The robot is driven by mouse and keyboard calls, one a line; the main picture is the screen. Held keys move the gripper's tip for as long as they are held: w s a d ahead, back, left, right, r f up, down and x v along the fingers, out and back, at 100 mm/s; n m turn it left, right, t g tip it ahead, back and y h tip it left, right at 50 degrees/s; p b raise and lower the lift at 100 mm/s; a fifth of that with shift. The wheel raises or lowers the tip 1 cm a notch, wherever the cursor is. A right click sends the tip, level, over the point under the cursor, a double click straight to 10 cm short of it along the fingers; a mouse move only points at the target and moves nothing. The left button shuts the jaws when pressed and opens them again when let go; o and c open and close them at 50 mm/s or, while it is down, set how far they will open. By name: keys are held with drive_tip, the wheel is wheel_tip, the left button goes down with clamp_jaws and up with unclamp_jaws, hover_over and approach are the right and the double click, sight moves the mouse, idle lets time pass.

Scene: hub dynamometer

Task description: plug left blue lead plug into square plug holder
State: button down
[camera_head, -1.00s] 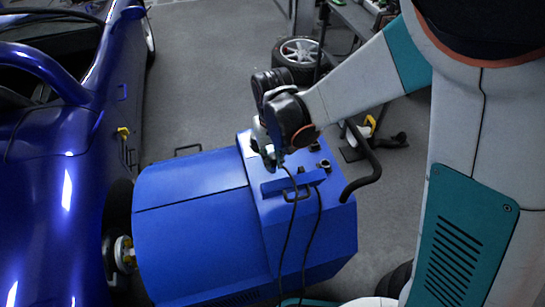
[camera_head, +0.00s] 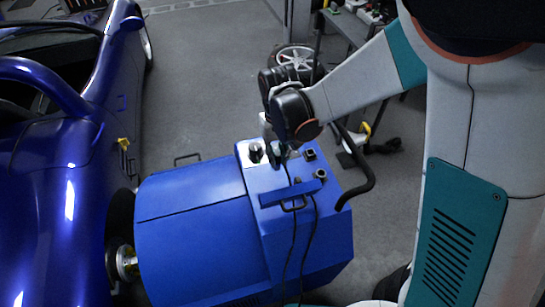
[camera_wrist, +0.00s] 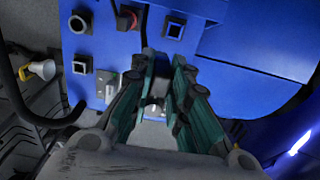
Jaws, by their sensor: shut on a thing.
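The blue dynamometer (camera_head: 205,235) carries a top panel with dark square holders. In the head view one holder (camera_head: 310,154) is just right of my gripper and another (camera_head: 320,174) is nearer. The wrist view shows square holders at the left (camera_wrist: 82,64), upper left (camera_wrist: 80,21) and near the fingers (camera_wrist: 173,28). My gripper (camera_wrist: 164,62) is over the panel, shut on the left blue lead plug, which its fingers mostly hide. The left lead (camera_head: 292,240) hangs from it. I cannot tell whether the plug touches a holder.
A red switch (camera_wrist: 130,18) and a pale plate (camera_wrist: 108,88) with a knob (camera_head: 256,151) are on the panel. A second black lead (camera_head: 308,240) hangs down the front. A black bent handle (camera_head: 365,170) stands at the right. A blue car (camera_head: 50,200) is at the left.

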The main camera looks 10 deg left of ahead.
drive_tip(key=shift+w+d+p, duration=0.75)
drive_tip(key=shift+w+d, duration=2.15)
drive_tip(key=shift+w, duration=1.4)
drive_tip(key=shift+w+d+p, duration=0.75)
drive_tip(key=shift+w+d, duration=2.1)
drive_tip(key=shift+w, duration=1.4)
wheel_tip(320, 180, down, 11)
drive_tip(key=b, duration=0.8)
drive_tip(key=shift+f+b, duration=0.15)
drive_tip(key=shift+b, duration=0.25)
drive_tip(key=shift+f+b, duration=0.3)
drive_tip(key=shift+f, duration=0.05)
drive_tip(key=shift+f+b, duration=0.75)
drive_tip(key=shift+f, duration=0.15)
drive_tip(key=c, duration=1.5)
unclamp_jaws()
drive_tip(key=shift+o, duration=0.2)
drive_tip(key=shift+r, duration=0.1)
